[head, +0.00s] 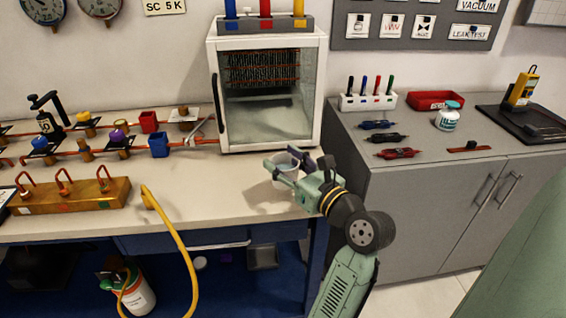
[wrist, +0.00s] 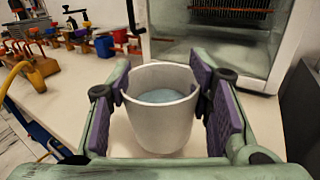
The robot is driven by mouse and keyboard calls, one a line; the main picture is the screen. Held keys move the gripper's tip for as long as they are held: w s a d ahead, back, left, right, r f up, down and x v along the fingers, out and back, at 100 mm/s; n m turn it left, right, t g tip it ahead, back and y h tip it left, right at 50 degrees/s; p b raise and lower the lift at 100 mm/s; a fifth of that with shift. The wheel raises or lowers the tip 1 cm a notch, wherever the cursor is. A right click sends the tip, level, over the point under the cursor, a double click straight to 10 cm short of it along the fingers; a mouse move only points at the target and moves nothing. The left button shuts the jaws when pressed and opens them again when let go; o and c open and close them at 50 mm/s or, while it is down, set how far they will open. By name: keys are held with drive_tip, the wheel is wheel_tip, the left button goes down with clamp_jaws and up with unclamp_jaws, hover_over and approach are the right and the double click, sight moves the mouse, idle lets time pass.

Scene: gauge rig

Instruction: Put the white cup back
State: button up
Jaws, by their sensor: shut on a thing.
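The white cup (wrist: 160,125) is upright between the purple-padded fingers of my gripper (wrist: 163,98) in the wrist view. Blue-grey liquid or a blue-grey inside surface shows within it. My gripper is shut on the cup's sides. In the head view the cup (head: 287,162) is partly hidden by my gripper (head: 287,172), near the right end of the pale workbench (head: 225,192). I cannot tell whether the cup's base touches the bench.
A glass-fronted white cabinet (head: 219,100) stands just behind the cup. Copper piping with valves and a brass manifold (head: 80,195) fill the bench's left. A yellow hose (head: 180,245) hangs over the front edge. A grey cabinet (head: 430,205) with tools stands right. Bare bench lies left of the cup.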

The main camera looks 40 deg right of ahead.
sight(286, 157)
drive_tip(key=w+d, duration=0.2)
drive_tip(key=shift+w+f, duration=0.1)
drive_tip(key=shift+w, duration=0.2)
drive_tip(key=shift+w+d+f, duration=0.2)
drive_tip(key=shift+w+f, duration=0.05)
drive_tip(key=shift+w, duration=0.05)
drive_tip(key=shift+f+p, duration=0.45)
drive_tip(key=shift+f, duration=1.15)
drive_tip(key=o, duration=1.2)
drive_tip(key=shift+f, duration=0.15)
